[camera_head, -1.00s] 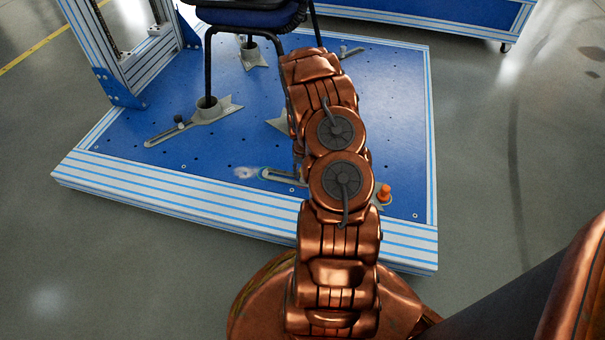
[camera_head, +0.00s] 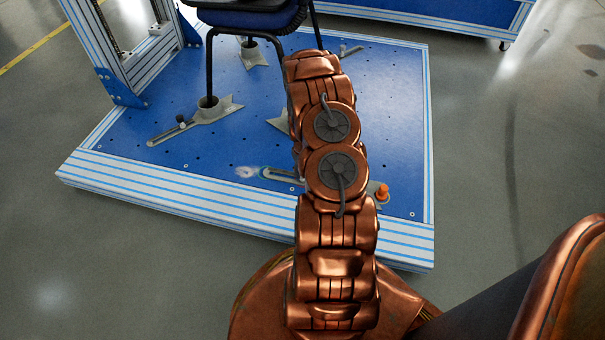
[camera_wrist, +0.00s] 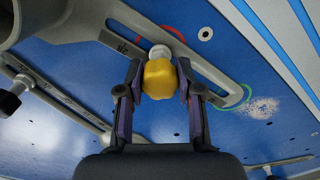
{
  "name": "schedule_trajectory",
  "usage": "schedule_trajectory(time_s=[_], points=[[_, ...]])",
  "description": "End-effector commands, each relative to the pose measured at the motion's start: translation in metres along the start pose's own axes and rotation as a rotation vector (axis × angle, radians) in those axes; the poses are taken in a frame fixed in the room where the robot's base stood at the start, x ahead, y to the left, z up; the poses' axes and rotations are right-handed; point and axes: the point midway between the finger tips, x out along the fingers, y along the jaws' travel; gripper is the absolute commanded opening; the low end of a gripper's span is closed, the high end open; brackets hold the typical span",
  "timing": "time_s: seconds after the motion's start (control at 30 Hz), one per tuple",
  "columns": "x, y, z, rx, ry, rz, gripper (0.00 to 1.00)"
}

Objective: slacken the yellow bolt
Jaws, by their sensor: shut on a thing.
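The yellow bolt (camera_wrist: 160,79) has a lobed yellow head and shows in the wrist view at the slot of a grey clamp arm (camera_wrist: 205,68). My gripper (camera_wrist: 161,88) is shut on the yellow head, with one dark finger on each side. A round whitish piece (camera_wrist: 160,52) shows just beyond the head. In the head view my copper arm hides the bolt and my gripper.
The blue platform (camera_head: 390,120) has a striped aluminium edge. A chair (camera_head: 250,18) stands on it, its legs in grey clamps (camera_head: 205,112). An orange knob (camera_head: 383,191) is right of my arm. A black knob (camera_wrist: 10,101) is at the wrist view's left.

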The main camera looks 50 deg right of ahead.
Motion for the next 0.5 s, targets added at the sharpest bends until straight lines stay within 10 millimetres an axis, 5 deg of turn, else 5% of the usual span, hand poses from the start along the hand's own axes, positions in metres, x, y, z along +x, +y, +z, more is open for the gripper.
schedule_trajectory(time_s=[0.5], points=[[-0.0008,-0.0003,0.002,-0.22,-0.004,-0.002,0.0]])
